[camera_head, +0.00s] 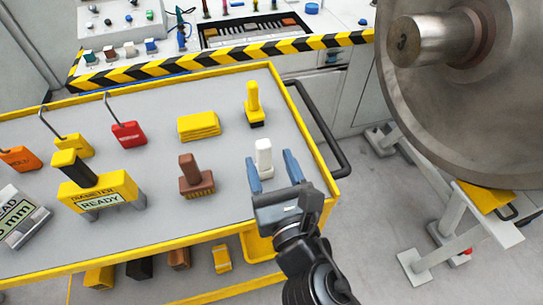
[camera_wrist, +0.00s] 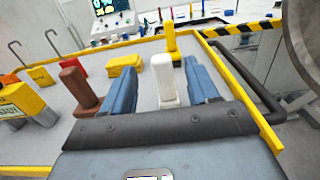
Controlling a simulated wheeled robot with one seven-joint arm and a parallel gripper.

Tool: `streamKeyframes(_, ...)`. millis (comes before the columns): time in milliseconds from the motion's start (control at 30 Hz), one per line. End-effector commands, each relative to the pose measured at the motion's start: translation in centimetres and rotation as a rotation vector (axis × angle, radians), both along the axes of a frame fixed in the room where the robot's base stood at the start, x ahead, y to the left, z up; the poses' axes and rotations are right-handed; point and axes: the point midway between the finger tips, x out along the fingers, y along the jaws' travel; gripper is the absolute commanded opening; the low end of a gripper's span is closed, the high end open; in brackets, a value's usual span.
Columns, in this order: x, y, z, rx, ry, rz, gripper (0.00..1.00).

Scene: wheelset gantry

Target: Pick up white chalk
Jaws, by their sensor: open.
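The white chalk (camera_head: 264,158) is an upright white block with a wider base, standing on the grey cart top near its right end. It also shows in the wrist view (camera_wrist: 164,80). My gripper (camera_head: 272,172) is open, with its two blue fingers apart on the left and right of the chalk. In the wrist view the chalk appears between the fingers (camera_wrist: 160,88), with a gap visible to its right. I cannot tell whether either finger touches it. The chalk's lower end is partly hidden by my gripper in the wrist view.
The yellow-edged cart (camera_head: 225,232) also holds a brown block with a handle (camera_head: 196,178), a yellow upright piece (camera_head: 253,104), a yellow stack (camera_head: 198,126) and a yellow diameter gauge (camera_head: 97,190). A black handle (camera_head: 322,130) and a large metal wheel (camera_head: 470,110) are to the right.

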Motion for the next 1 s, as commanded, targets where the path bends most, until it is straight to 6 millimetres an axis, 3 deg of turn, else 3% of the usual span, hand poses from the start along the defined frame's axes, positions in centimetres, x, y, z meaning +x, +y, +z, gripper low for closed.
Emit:
streamKeyframes(600, 6.8, 1.8, -0.3, -0.001, -0.001, 0.001, 0.6)
streamKeyframes(900, 7.3, 1.9, -0.5, 0.0, 0.0, 0.001, 0.6)
streamKeyframes(1000, 7.3, 1.9, -0.5, 0.0, 0.0, 0.001, 0.51)
